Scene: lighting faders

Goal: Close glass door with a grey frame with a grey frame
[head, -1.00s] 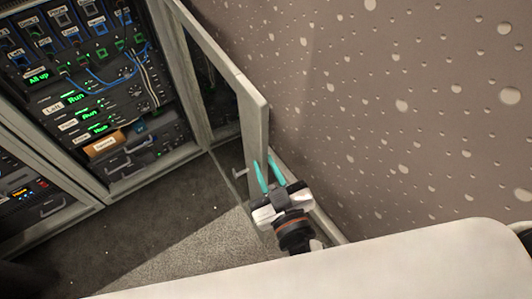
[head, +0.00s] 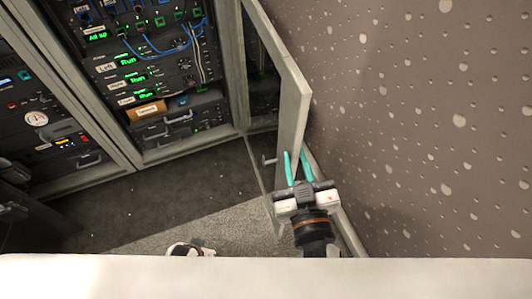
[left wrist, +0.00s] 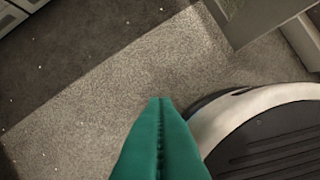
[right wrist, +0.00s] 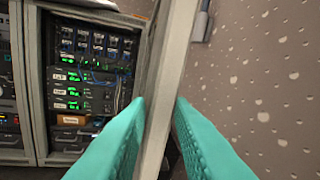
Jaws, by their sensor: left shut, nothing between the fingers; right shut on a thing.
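The glass door with a grey frame (head: 291,105) stands swung open from the rack cabinet, edge-on to me, close to the speckled wall. Its grey edge also shows in the right wrist view (right wrist: 168,70). My right gripper (head: 295,155) is shut on the door's free edge, with one turquoise finger on each side of the frame. In the right wrist view its fingers (right wrist: 158,102) flank the frame; their contact is partly hidden. A door handle (head: 268,161) sticks out on the left side. My left gripper (left wrist: 160,101) is shut and empty above the grey carpet.
The open cabinet (head: 160,75) holds rack gear with green displays and blue cables. Another rack (head: 45,115) stands to its left. The speckled wall (head: 420,130) closes off the right side. The carpet (head: 150,200) in front of the cabinets is clear.

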